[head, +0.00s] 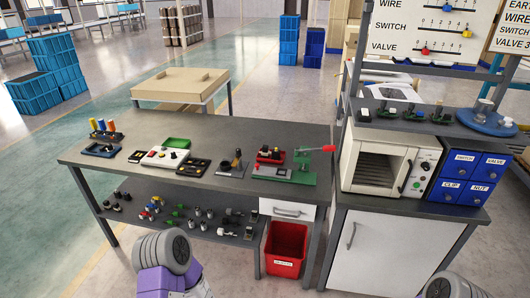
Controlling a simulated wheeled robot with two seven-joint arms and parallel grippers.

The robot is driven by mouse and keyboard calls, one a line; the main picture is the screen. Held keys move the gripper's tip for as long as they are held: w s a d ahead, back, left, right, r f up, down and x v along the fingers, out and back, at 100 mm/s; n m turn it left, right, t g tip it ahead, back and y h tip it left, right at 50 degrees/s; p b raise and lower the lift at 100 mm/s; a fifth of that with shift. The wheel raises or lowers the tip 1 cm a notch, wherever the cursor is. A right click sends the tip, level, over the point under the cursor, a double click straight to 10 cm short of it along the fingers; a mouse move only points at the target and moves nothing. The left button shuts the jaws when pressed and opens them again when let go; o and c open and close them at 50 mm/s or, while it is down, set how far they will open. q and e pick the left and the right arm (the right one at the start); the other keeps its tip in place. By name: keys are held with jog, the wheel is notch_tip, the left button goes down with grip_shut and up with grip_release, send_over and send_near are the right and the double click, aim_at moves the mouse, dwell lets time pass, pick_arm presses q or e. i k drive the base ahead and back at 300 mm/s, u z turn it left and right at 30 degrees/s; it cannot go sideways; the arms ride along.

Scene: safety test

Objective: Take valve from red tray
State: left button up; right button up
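A small red tray (261,159) lies on the grey workbench, right of centre, just left of a green lever press with a red knob. Small dark and yellowish parts (273,152) sit in it; they are too small for me to tell which is a valve. Grey and purple links of my own arms show at the bottom edge, left of centre and at the right. No fingertips of either gripper show, so I cannot see whether they hold anything.
The workbench (235,127) also bears a green tray (178,143), a white tray (152,158) and the green press (303,165). A lower shelf holds several small parts. A red bin (284,267) stands below. At right are an oven (379,172) and blue labelled drawers (457,172).

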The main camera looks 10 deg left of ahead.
aim_at(265, 153)
jog(key=z, duration=0.4)
jog(key=i, duration=1.3)
jog(key=u, duration=1.85)
